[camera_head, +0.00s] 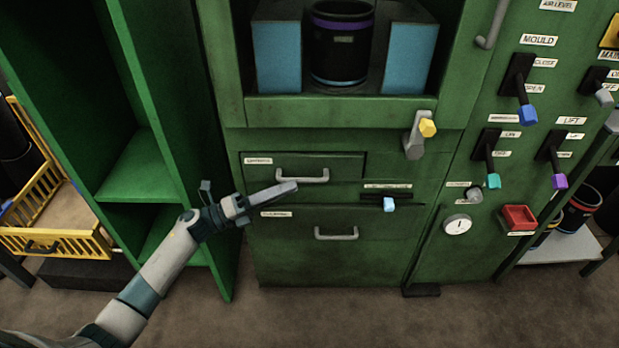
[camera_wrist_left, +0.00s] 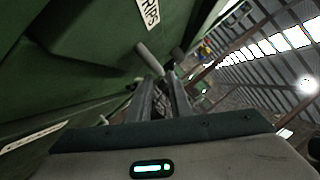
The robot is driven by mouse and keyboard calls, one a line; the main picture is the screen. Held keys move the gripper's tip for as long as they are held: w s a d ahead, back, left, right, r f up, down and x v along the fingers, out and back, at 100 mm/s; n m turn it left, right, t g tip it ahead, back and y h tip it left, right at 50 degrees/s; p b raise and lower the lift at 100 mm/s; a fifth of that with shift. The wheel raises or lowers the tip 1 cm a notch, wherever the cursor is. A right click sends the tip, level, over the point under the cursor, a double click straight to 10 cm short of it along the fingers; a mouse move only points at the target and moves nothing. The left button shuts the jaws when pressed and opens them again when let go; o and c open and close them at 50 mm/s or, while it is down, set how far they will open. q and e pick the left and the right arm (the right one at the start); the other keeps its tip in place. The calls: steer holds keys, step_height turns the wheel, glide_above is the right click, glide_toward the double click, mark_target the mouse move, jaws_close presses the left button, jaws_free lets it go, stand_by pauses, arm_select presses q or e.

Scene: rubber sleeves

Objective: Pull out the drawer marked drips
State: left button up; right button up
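The green cabinet front has an upper drawer (camera_head: 270,172) and a wider lower drawer (camera_head: 290,245), each with a grey bar handle: upper handle (camera_head: 316,178), lower handle (camera_head: 336,235). Both drawers look shut. Their small labels are too blurred to read in the head view. In the left wrist view a label ending in "RIPS" (camera_wrist_left: 150,12) shows at the top; I cannot tell for certain which drawer bears it. A grey bar (camera_wrist_left: 150,60) shows by the fingertips (camera_wrist_left: 163,82). My right gripper is out of view.
A light-blue-tipped lever (camera_head: 388,204) sits right of the upper drawer, and a yellow-knobbed latch (camera_head: 427,127) above. Open green shelving (camera_head: 140,165) and a yellow crate (camera_head: 60,240) are at the left. Floor (camera_head: 330,315) before the cabinet is clear.

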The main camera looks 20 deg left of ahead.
mark_target(310, 180)
arm_select(q)
steer(key=x, duration=0.7)
steer(key=shift+s, duration=0.1)
jaws_close()
